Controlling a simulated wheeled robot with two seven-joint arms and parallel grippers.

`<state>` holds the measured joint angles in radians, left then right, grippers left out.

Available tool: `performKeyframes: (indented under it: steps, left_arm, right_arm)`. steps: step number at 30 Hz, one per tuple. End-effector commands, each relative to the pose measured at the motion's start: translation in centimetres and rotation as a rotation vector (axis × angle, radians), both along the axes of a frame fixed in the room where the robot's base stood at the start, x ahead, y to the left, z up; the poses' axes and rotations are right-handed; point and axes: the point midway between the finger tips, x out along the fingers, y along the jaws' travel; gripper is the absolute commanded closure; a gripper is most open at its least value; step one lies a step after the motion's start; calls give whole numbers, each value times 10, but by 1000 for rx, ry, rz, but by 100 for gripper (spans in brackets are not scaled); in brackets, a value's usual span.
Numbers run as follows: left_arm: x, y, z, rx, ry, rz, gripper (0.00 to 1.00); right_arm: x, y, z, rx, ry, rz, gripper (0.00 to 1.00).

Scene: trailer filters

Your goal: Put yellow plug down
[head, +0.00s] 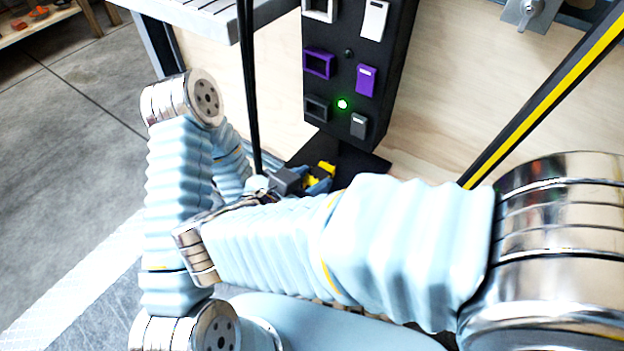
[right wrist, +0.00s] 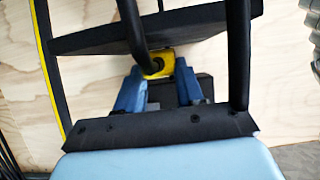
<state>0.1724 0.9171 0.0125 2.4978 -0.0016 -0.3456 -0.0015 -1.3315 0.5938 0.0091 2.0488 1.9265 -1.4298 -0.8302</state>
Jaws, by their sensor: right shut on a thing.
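The yellow plug (head: 325,168) is at the end of my right arm, low in front of the black panel. My right gripper (head: 314,179) has blue fingers and is shut on it. In the right wrist view the yellow plug (right wrist: 158,67) sits between the two blue fingertips, with a dark round opening or end showing. A black cable or bar runs up from beside it. My left arm folds down at the left of the head view; its gripper is hidden.
The upright black panel (head: 347,82) carries white, purple and dark sockets and switches, with a lit green lamp (head: 342,104). Its dark base (head: 352,160) is close to my right gripper. A black-and-yellow bar (head: 545,95) slants at right.

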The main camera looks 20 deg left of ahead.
Motion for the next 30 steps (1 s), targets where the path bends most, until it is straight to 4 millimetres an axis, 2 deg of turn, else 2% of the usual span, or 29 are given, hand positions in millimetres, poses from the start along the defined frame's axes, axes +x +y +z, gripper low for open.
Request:
performKeyframes:
  steps: [14, 15, 19, 20, 30]
  left_arm:
    - [0, 0, 4, 0, 1, 0, 44]
    - [0, 0, 3, 0, 1, 0, 44]
    - [0, 0, 3, 0, 1, 0, 44]
    - [0, 0, 3, 0, 1, 0, 44]
    - [0, 0, 2, 0, 0, 0, 44]
  right_arm:
    - [1, 0, -10, -1, 0, 0, 100]
    - [1, 0, -11, 0, 0, -1, 60]
    - [1, 0, -10, 0, 0, 0, 40]
    - [1, 0, -10, 0, 0, 0, 38]
    - [1, 0, -8, 1, 0, 0, 38]
